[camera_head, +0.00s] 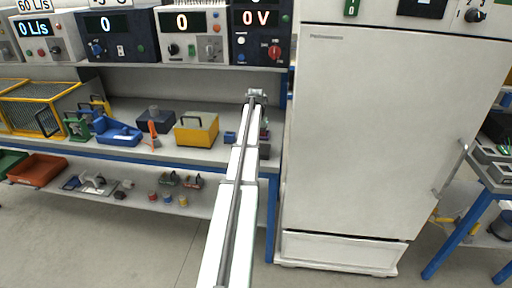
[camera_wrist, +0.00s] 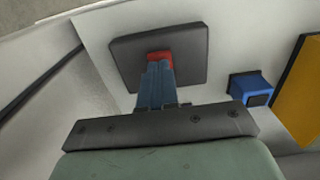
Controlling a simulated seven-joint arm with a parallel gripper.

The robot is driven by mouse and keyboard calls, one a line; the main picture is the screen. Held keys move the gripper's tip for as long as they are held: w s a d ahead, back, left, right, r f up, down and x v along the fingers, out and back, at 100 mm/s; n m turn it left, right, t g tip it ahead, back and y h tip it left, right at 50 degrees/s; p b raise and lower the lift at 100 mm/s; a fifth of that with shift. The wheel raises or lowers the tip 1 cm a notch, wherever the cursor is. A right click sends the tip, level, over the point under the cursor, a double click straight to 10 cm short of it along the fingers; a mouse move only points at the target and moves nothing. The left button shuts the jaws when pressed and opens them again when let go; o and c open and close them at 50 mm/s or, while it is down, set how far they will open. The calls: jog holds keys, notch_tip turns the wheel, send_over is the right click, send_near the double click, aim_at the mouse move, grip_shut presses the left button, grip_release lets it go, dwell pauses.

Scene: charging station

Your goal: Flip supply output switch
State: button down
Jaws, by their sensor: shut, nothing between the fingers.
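My gripper (camera_wrist: 158,75) shows in the wrist view with its blue-grey fingers together and nothing held between them. The fingertips lie over or against a small red part (camera_wrist: 159,57) on a dark square block (camera_wrist: 190,45); contact cannot be told. A supply unit reading 0 V (camera_head: 262,18), with a red knob (camera_head: 274,51), stands on the upper shelf. I cannot tell which part is its output switch.
A blue box (camera_wrist: 250,88) and a yellow box (camera_wrist: 303,90) lie right of the block in the wrist view. More instruments (camera_head: 181,35) line the shelf above the bench. A tall white cabinet (camera_head: 375,130) stands close right of my arm.

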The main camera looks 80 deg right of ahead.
jog(key=shift+f, duration=0.95)
dwell(0.8)
jog(key=shift+r, duration=3.55)
